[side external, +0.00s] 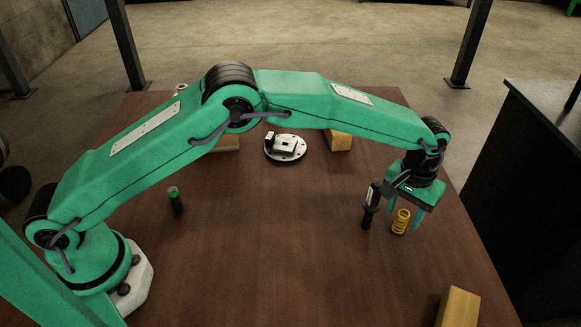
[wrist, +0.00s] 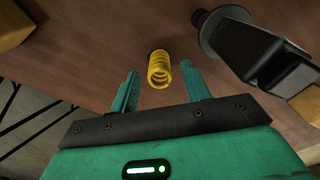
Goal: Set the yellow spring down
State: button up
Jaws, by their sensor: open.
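The yellow spring (side external: 401,221) stands upright on the brown table near its right side. It also shows in the wrist view (wrist: 159,69), a little beyond the fingertips and between their lines. My gripper (side external: 403,218) is pointed down over the spring, with its green fingers apart on either side of it. In the wrist view my gripper (wrist: 160,80) is open, with a gap between each finger and the spring. I cannot tell exactly how far the fingertips are above the table.
A black tool-like part (side external: 370,206) stands close left of the spring. A green-topped cylinder (side external: 175,199) stands left. The table's middle is clear.

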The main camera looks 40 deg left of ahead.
aim_at(403, 214)
notch_tip(403, 214, up, 11)
jog(key=shift+s, duration=0.15)
dwell(0.4)
jog(key=shift+r, duration=0.1)
dwell(0.4)
